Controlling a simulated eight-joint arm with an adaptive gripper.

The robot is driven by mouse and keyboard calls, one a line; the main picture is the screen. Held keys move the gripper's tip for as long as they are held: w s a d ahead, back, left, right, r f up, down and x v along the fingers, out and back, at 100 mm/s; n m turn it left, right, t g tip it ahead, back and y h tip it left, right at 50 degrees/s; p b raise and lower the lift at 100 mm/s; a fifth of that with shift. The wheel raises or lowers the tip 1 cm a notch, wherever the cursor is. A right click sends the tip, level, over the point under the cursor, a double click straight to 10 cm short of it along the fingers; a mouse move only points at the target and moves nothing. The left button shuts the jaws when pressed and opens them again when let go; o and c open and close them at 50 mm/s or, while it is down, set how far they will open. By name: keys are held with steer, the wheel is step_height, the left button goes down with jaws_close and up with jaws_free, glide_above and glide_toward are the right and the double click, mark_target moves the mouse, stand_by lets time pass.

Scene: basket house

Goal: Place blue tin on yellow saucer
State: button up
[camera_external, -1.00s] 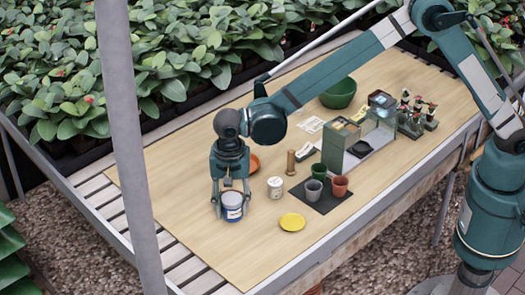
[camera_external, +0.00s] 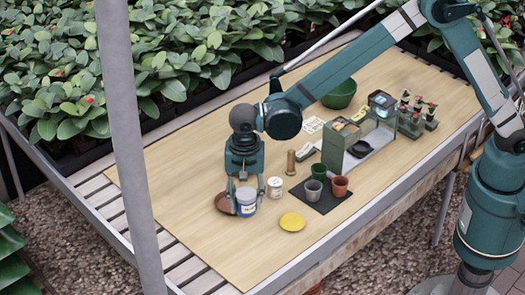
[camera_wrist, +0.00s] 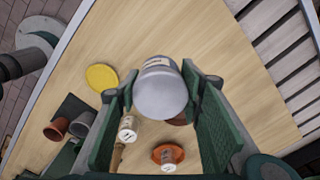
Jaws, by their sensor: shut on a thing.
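The blue tin (camera_external: 246,204), with a pale label and grey lid, is upright between the fingers of my gripper (camera_external: 246,194), which is shut on it. In the wrist view the tin's grey lid (camera_wrist: 160,95) sits between the green finger pads. I cannot tell exactly how high the tin is above the table. The yellow saucer (camera_external: 292,222) lies empty on the wood, right of and nearer the front edge than the tin. It also shows at the left in the wrist view (camera_wrist: 102,77). The tin and saucer are apart.
A brown saucer (camera_external: 223,203) lies just left of the tin, and a white tin (camera_external: 275,188) stands to its right. Pots (camera_external: 313,188) stand on a dark mat beyond the yellow saucer. An orange saucer (camera_wrist: 159,149) holds a small item.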

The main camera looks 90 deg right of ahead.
glide_above(292, 222)
steer(key=shift+s+r, duration=0.1)
steer(key=shift+r, duration=0.3)
steer(key=shift+f+b, duration=0.4)
steer(key=shift+f, duration=2.7)
steer(key=shift+f, duration=0.1)
steer(key=shift+f+b, duration=0.35)
steer(key=shift+f, duration=1.45)
steer(key=shift+f, duration=0.1)
steer(key=o, duration=0.5)
steer(key=shift+f, duration=0.1)
steer(key=o, duration=0.4)
